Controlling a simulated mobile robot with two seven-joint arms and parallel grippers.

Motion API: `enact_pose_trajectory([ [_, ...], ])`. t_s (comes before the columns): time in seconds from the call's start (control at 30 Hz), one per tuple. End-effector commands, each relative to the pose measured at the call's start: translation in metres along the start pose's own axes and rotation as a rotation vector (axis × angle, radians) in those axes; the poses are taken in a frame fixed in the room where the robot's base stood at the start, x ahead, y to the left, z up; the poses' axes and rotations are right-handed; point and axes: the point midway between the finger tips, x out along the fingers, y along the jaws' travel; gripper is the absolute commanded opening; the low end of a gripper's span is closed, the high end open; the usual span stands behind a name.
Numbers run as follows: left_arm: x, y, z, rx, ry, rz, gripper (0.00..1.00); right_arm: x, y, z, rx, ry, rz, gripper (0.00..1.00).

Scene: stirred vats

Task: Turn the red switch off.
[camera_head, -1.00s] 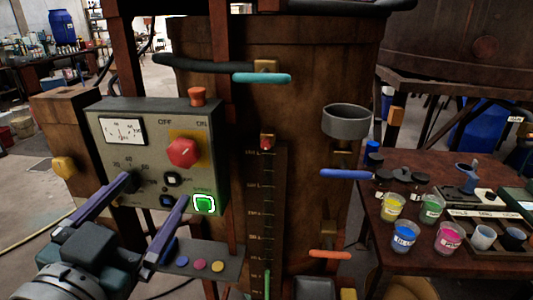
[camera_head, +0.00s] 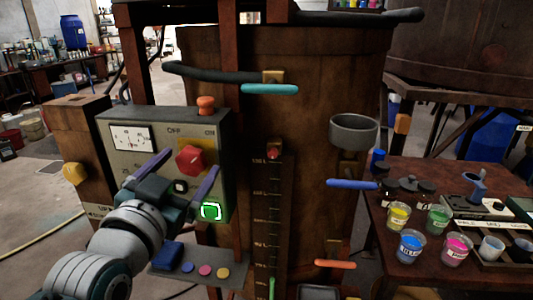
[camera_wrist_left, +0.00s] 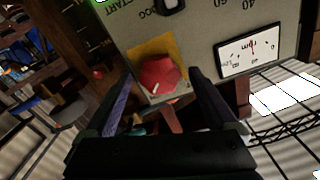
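The red switch (camera_head: 190,159) is a faceted knob on a yellow plate, on the grey control panel (camera_head: 219,125). The labels OFF and ON are above it; a pale mark shows on the knob, but its exact setting is hard to read. My left gripper (camera_head: 189,163) is open, with one finger at each side of the switch. In the left wrist view the red switch (camera_wrist_left: 162,75) sits between the spread fingertips (camera_wrist_left: 160,80), and contact cannot be made out. My right gripper is not in view.
A green-lit button (camera_head: 211,211) is below the switch, and a gauge (camera_head: 131,137) is to its left. An orange-red knob (camera_head: 206,105) stands on top of the panel. A small shelf with coloured buttons (camera_head: 204,271) juts out below. The wooden vat (camera_head: 300,75) stands behind.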

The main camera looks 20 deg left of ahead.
Motion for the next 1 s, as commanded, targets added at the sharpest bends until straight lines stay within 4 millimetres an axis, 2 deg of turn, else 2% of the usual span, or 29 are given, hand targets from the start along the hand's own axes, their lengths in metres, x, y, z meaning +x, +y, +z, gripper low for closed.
enact_pose_trajectory([
  [0.07, -0.0002, 0.0, 0.0, 0.0, 0.0, 0.0, 0.82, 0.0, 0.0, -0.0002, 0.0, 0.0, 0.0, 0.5],
  [0.73, -0.0004, 0.0001, 0.0, 0.0, 0.0, 0.0, 0.06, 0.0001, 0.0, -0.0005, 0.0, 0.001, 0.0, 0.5],
  [1.0, -0.0004, 0.0001, -0.0001, -0.026, 0.0, 0.0, 0.06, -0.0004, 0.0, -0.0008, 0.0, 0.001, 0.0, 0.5],
])
